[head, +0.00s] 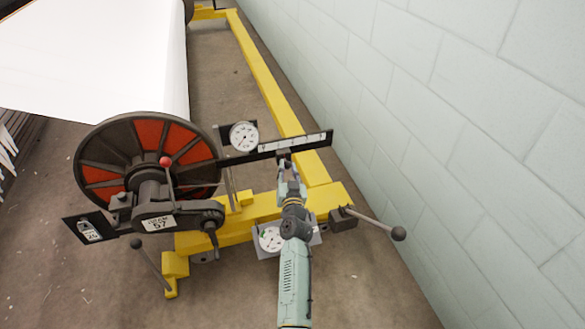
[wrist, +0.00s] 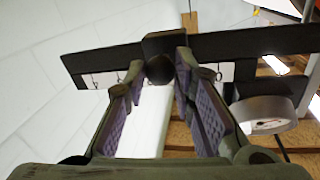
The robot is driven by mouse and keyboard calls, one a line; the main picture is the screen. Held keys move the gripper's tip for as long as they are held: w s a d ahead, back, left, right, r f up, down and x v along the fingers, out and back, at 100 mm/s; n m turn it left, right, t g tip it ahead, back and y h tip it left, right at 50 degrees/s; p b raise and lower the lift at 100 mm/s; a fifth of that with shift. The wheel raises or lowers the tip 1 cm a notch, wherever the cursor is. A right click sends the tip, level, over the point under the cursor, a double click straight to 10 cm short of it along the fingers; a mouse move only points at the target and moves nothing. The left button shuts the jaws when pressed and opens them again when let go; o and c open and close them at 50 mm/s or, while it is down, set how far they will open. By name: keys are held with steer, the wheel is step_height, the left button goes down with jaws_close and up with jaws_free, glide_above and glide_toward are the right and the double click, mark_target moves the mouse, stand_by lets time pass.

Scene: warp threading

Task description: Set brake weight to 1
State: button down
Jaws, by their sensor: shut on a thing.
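The brake weight is a small dark block (head: 284,154) on the dark lever arm (head: 240,158), right of the round gauge. In the wrist view the weight (wrist: 165,42) sits across the lever arm (wrist: 265,42), with a round dark knob (wrist: 160,69) hanging below it. My gripper (head: 285,170) reaches up from below. Its fingertips (wrist: 161,76) are on either side of the knob and are shut on it. A pale scale strip (head: 296,143) runs along the arm; its numbers are too small to read.
A dial gauge (head: 244,137) is left of the weight; another dial (head: 271,238) is low beside my arm. The red-and-black beam wheel (head: 108,165) stands left. A ball-ended handle (head: 398,233) sticks out right. The yellow frame (head: 262,88) and block wall (head: 480,140) bound the right side.

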steer(key=shift+s+a, duration=0.2)
steer(key=shift+a, duration=0.4)
steer(key=c, duration=1.3)
jaws_free()
steer(key=shift+c, duration=0.2)
steer(key=s+d, duration=0.1)
steer(key=s, duration=1.1)
steer(key=shift+d, duration=0.2)
